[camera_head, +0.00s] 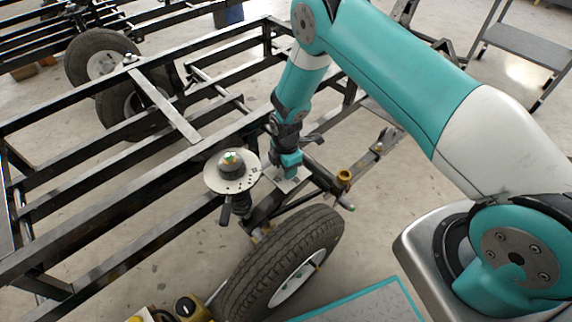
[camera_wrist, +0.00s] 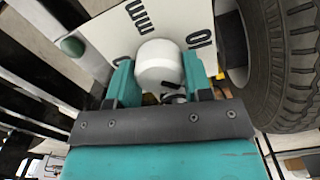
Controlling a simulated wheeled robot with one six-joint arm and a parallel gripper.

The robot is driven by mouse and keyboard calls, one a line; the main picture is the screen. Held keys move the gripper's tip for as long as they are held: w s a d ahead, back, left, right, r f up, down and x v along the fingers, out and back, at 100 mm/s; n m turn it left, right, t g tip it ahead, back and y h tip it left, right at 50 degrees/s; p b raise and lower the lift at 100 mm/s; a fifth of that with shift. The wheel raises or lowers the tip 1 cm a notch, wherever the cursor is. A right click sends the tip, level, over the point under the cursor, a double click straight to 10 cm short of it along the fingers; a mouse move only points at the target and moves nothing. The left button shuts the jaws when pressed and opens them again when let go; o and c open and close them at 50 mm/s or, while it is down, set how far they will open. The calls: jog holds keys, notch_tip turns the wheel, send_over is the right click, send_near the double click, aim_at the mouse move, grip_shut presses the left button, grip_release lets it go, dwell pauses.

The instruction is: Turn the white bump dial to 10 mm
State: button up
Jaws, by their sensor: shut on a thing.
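The white bump dial (camera_wrist: 160,65) is a rounded white knob between the two teal fingers of my gripper (camera_wrist: 158,82) in the wrist view. My gripper is shut on it. The dial stands in front of a white plate (camera_wrist: 98,28) with black printed marks, including "mm" at the top and partly hidden figures on either side of the knob. I cannot tell which mark the dial points to. In the head view my gripper (camera_head: 290,168) is low over the white plate (camera_head: 296,183), and the dial itself is hidden there.
A round pale disc (camera_head: 216,182) with a dark hub stands left of my gripper. A large tyre (camera_head: 262,265) is in front, and it fills the right of the wrist view (camera_wrist: 292,60). Black frame rails (camera_head: 100,240) run across the left. A brass-coloured fitting (camera_head: 344,176) is to the right.

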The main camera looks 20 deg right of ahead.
jog(key=n, duration=0.4)
jog(key=shift+s+d+n+p, duration=0.1)
jog(key=shift+n+p, duration=0.3)
jog(key=shift+n, duration=2.1)
jog(key=o, duration=0.9)
notch_tip(320, 180, up, 18)
jog(key=p, duration=0.3)
jog(key=shift+f, duration=0.25)
